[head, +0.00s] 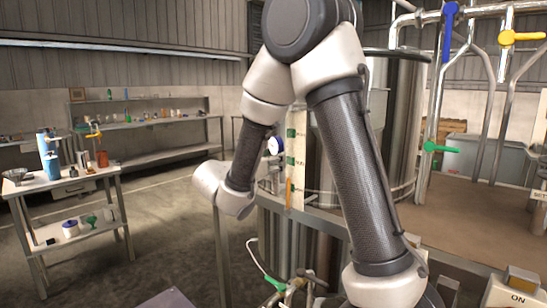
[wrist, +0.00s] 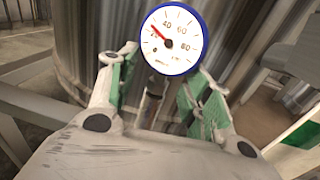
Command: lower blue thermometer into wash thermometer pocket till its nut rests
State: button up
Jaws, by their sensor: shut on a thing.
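The blue thermometer has a round white dial with a blue rim and a red needle. In the wrist view its dial (wrist: 172,40) stands just beyond my fingertips and faces the camera. My gripper (wrist: 164,78) is shut on the thermometer below the dial, with a green-padded finger on each side. The part between the fingers is dark and blurred. In the head view the dial (head: 276,146) is beside a pale upright strip, left of my forearm. My fingers are hard to make out there. I cannot pick out the wash thermometer pocket in either view.
A large steel tank (head: 404,120) stands behind my arm. Pipes with a blue valve handle (head: 449,30), a yellow one (head: 521,38) and a green one (head: 441,147) rise at right. A side table (head: 75,182) with bottles stands at left. The floor between is clear.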

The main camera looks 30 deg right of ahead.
jog(key=o, duration=1.1)
jog(key=v, duration=1.2)
jog(key=shift+s, duration=0.1)
